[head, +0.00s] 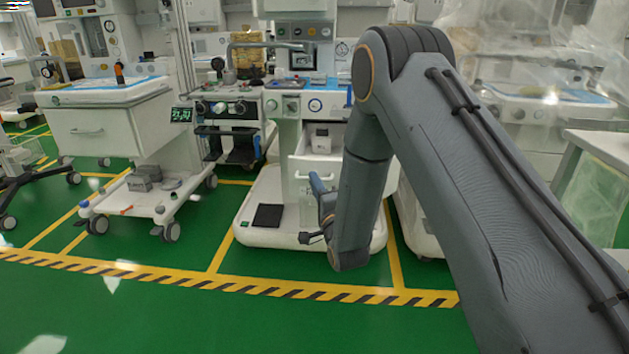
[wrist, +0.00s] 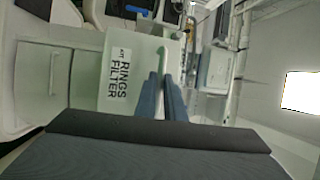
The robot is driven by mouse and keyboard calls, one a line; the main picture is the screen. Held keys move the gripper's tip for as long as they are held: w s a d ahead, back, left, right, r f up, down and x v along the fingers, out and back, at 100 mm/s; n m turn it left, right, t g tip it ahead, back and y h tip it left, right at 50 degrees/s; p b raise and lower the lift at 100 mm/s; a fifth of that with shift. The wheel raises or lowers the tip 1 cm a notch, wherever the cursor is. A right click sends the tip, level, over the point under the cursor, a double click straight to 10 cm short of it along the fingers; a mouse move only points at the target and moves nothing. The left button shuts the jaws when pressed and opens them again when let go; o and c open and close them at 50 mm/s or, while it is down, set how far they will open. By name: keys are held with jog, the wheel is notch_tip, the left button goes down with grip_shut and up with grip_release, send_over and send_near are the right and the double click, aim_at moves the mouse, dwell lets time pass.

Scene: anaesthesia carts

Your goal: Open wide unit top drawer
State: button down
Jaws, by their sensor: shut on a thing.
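The wide unit (head: 262,222) stands in the middle of the head view, white with a broad base. Its top drawer (head: 299,171) appears pulled out, with a small white box (head: 320,139) showing behind its front. In the wrist view the drawer front (wrist: 88,78) is turned sideways and has a label reading KIT RINGS FILTER. My gripper (head: 318,186) is at this front, its blue fingers (wrist: 162,88) shut on the pale drawer handle (wrist: 163,58). My arm hides the right part of the unit in the head view.
A white cart (head: 95,130) with a drawer stands at left, with grey boxes (head: 142,183) on its base. Another drawer front (wrist: 40,90) lies beside the gripped one in the wrist view. Green floor (head: 180,315) with yellow-black tape (head: 200,285) is clear in front.

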jog(key=shift+s, duration=0.1)
jog(key=c, duration=1.8)
grip_release()
jog(key=shift+c, duration=0.2)
jog(key=v, duration=0.7)
jog(key=shift+s+f+p, duration=0.15)
jog(key=shift+s+p, duration=0.2)
jog(key=shift+p, duration=0.1)
jog(key=shift+d, duration=0.1)
